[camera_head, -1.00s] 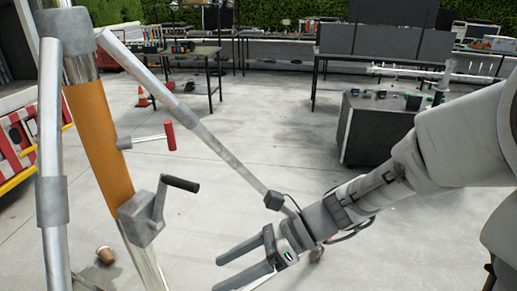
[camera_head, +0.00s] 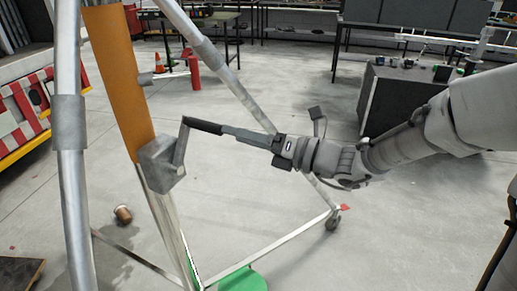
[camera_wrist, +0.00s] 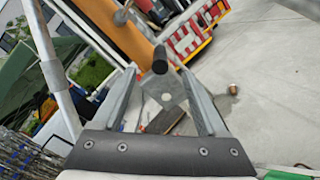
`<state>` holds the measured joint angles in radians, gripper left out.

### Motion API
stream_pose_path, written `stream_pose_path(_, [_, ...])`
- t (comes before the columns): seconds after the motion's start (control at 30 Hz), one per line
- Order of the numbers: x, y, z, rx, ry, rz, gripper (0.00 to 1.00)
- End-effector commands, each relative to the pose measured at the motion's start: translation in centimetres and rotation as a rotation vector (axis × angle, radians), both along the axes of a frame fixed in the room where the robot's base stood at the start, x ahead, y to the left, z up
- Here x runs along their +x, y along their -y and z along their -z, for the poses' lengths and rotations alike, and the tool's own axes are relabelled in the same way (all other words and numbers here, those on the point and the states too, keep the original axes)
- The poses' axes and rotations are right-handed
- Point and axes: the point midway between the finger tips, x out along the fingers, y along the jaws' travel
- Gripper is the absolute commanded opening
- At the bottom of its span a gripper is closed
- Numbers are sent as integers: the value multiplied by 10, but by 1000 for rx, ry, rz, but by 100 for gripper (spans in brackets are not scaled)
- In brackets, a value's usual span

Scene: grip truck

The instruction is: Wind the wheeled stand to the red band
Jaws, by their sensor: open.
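The wheeled stand has an orange column section (camera_head: 115,75), silver legs and a grey crank box (camera_head: 160,165). Its crank arm points up from the box, and the black crank handle (camera_head: 203,125) sticks out to the right. My gripper (camera_head: 223,131) is at the free end of this handle. In the wrist view, the fingers of my gripper (camera_wrist: 158,74) are apart, with the black handle (camera_wrist: 160,60) end-on between their tips. I cannot make out a red band on the column.
The stand's slanting leg (camera_head: 225,80) runs behind my gripper down to a caster (camera_head: 333,222). A brown cup (camera_head: 123,214) lies on the floor. A dark cabinet (camera_head: 400,95) stands at the right. A green piece (camera_head: 244,280) lies low by the stand.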

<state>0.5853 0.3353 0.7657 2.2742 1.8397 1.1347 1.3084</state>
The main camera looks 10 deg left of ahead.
Motion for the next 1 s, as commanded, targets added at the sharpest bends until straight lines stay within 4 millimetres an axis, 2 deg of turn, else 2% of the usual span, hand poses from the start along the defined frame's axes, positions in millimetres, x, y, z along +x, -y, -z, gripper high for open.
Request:
stream_pose_path(0.1, [5,-18,5,-1,4,-3,75])
stream_pose_path(0.3, [14,-47,0,0,0,-4,75])
stream_pose_path(0.5, [21,-69,0,0,0,-3,75])
stream_pose_path(0.7, [24,-78,0,-2,1,-1,75])
stream_pose_path(1.0, [25,-79,0,-2,1,0,75])
